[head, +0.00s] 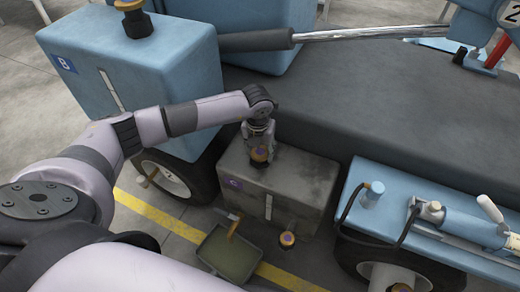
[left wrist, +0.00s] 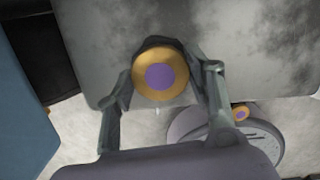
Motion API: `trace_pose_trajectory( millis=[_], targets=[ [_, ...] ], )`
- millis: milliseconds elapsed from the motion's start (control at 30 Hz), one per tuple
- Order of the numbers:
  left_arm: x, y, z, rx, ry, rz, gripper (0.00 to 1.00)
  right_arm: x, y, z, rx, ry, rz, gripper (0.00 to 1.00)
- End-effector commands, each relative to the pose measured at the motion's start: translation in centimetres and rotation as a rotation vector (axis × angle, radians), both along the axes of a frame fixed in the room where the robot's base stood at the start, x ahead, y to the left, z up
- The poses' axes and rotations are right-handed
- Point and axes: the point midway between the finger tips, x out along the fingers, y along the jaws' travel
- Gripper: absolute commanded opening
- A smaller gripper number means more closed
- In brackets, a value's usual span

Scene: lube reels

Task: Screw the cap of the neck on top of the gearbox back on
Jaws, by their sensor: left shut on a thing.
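The gearbox is a dark grey, stained box (head: 290,187) with a purple label and a pale vertical strip on its front. Its top also shows in the left wrist view (left wrist: 255,45). My left gripper (head: 260,146) points down over the gearbox top. It is shut on a gold-rimmed cap with a purple centre (head: 260,154), which sits between the fingers in the left wrist view (left wrist: 160,77). The neck is hidden under the cap and fingers, so I cannot tell whether the cap touches it. My right gripper is not in view.
A second gold and purple cap (head: 288,238) is low in front of the gearbox. An olive tray (head: 229,253) lies on the floor beside it. Blue tank B (head: 150,75) stands left; a blue unit with hose and cylinder (head: 440,215) stands right. The dark deck (head: 390,110) rises behind.

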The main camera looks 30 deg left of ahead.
Motion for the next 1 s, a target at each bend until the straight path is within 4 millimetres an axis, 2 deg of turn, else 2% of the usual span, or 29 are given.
trace_pose_trajectory(
  millis=[100,800,833,1000],
  targets=[
    [0.1,0.1,-0.1,0.001,-0.002,-0.087,0.18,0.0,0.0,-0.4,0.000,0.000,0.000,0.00],
    [0.0,0.1,0.0,0.000,-0.001,-0.208,0.18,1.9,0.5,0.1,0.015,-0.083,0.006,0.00],
    [0.0,0.1,0.0,0.000,-0.001,-0.208,0.49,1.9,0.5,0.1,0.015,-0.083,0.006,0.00],
    [0.0,0.0,0.0,0.000,-0.001,-0.207,0.60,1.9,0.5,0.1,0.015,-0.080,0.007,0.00]
  ],
)
